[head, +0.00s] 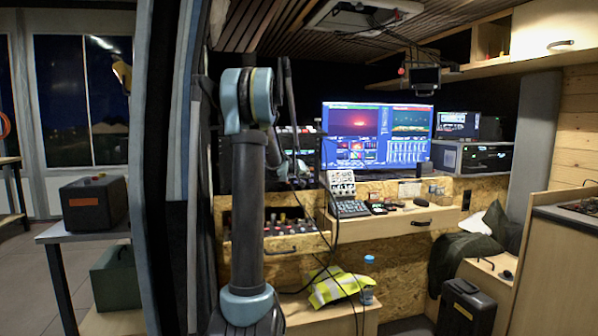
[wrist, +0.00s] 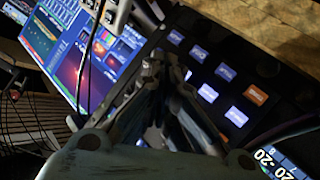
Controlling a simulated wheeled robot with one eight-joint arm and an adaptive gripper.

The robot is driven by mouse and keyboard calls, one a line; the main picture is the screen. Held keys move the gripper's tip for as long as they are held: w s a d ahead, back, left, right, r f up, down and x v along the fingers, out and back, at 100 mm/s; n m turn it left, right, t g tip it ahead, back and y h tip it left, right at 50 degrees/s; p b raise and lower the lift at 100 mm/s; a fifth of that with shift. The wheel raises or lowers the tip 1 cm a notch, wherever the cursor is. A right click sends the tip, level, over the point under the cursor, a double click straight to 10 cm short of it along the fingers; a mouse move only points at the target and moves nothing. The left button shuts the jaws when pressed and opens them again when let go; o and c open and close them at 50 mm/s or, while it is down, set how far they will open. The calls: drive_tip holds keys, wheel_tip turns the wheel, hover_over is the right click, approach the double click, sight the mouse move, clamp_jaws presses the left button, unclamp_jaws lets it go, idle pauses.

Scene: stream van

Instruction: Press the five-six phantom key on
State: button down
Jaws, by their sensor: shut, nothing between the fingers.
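In the wrist view a dark key panel (wrist: 270,72) is tilted in the picture and carries rows of small lit keys. Most are blue, such as one blue key (wrist: 225,72); an orange key (wrist: 255,95) is lit on the right. The labels are too small to read, so I cannot tell which is the five-six phantom key. My gripper (wrist: 162,62) is shut and empty, its fingertips in front of the panel's left edge, beside the blue keys. I cannot tell if it touches. In the head view my arm hides the gripper and most of that area.
A large bright monitor (head: 376,136) stands at the back of the desk. A keypad console (head: 350,208) and small devices lie on the desk. Loose cables hang in front. A drawer (head: 280,240) with several knobs stands open below. A yellow vest (head: 338,287) and a bottle (head: 368,278) are lower down.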

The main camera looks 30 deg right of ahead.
drive_tip(key=s+a, duration=0.1)
drive_tip(key=s, duration=0.5)
drive_tip(key=shift+a, duration=0.2)
idle(0.4)
drive_tip(key=shift+w, duration=0.1)
